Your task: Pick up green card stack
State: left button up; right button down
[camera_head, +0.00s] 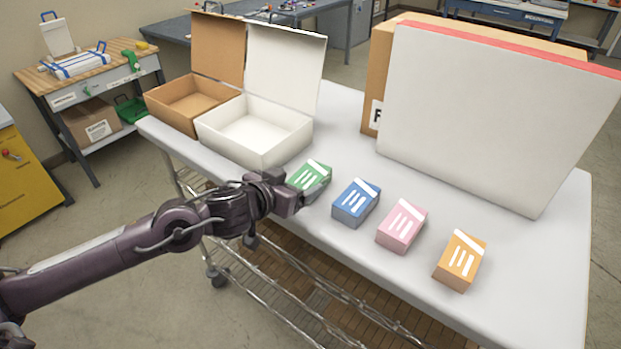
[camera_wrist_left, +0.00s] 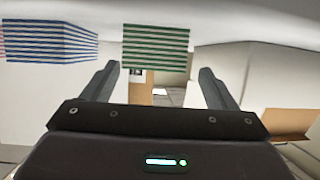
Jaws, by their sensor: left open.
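The green card stack (camera_head: 311,177) lies on the white table (camera_head: 350,120), in front of the white open box, at the left end of a row of card stacks. My left gripper (camera_head: 296,192) is at its near left side and hides part of it. In the left wrist view, the green card stack (camera_wrist_left: 155,50) shows as green and white layers ahead, between the two finger lines. The left gripper's fingers (camera_wrist_left: 158,85) are apart with nothing between them. I cannot tell whether they touch the stack. My right gripper is not in view.
Blue (camera_head: 356,202), pink (camera_head: 402,226) and orange (camera_head: 460,261) card stacks lie to the right. A white open box (camera_head: 254,137) and a brown open box (camera_head: 186,105) stand behind left. A large white panel (camera_head: 490,110) stands at the back right.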

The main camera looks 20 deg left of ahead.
aim_at(308, 176)
pick_arm(q)
jog(key=shift+w+d+f+p, duration=0.1)
jog(key=shift+w+d+p, duration=0.2)
jog(key=shift+w, duration=0.25)
jog(key=shift+w+d+p, duration=0.2)
jog(key=shift+w+d, duration=0.1)
jog(key=shift+w, duration=0.2)
jog(key=x, duration=0.3)
jog(key=shift+f, duration=0.2)
jog(key=shift+s, duration=0.15)
jog(key=shift+c, duration=0.6)
jog(key=c, duration=1)
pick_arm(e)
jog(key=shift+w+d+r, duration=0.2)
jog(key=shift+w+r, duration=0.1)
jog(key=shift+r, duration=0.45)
pick_arm(q)
jog(key=shift+r, duration=0.15)
